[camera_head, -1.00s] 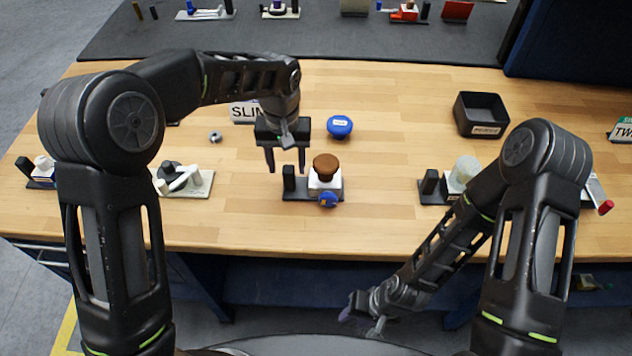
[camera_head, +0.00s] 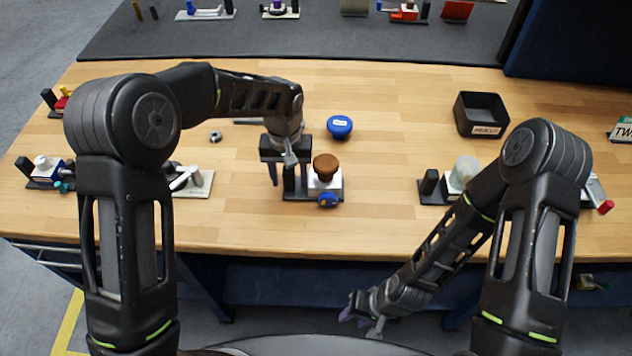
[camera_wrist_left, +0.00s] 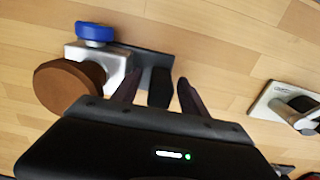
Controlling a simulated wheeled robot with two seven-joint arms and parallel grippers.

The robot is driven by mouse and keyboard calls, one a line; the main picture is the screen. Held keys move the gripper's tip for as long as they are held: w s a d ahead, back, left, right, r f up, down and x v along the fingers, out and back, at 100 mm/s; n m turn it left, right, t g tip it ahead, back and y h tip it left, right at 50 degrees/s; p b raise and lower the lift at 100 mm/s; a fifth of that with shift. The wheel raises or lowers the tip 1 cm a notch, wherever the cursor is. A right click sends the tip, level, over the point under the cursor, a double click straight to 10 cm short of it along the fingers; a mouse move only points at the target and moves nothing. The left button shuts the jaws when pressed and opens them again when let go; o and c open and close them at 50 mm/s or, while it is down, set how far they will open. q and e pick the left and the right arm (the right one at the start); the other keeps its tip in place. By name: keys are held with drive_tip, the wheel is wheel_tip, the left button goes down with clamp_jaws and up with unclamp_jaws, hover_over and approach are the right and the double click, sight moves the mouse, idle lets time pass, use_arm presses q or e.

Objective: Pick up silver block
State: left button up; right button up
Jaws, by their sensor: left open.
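A silver-white block (camera_head: 325,184) with a brown round knob on top and a blue knob in front sits on a dark base plate at the middle of the table. The block also shows in the left wrist view (camera_wrist_left: 112,62), left of the fingers. My left gripper (camera_head: 289,182) is open, pointing down, with its fingers either side of the black upright post (camera_wrist_left: 160,88) beside the block. I cannot tell whether they touch the post. My right gripper (camera_head: 363,318) hangs low in front of the table, away from the block; its jaw opening is unclear.
A loose blue knob (camera_head: 339,127) lies behind the block. A black bin (camera_head: 481,115) stands at the back right. Other fixtures stand left (camera_head: 190,182) and right (camera_head: 461,178). A small metal nut (camera_head: 215,137) lies at back left.

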use_arm(q)
clamp_jaws()
idle(0.5)
idle(0.9)
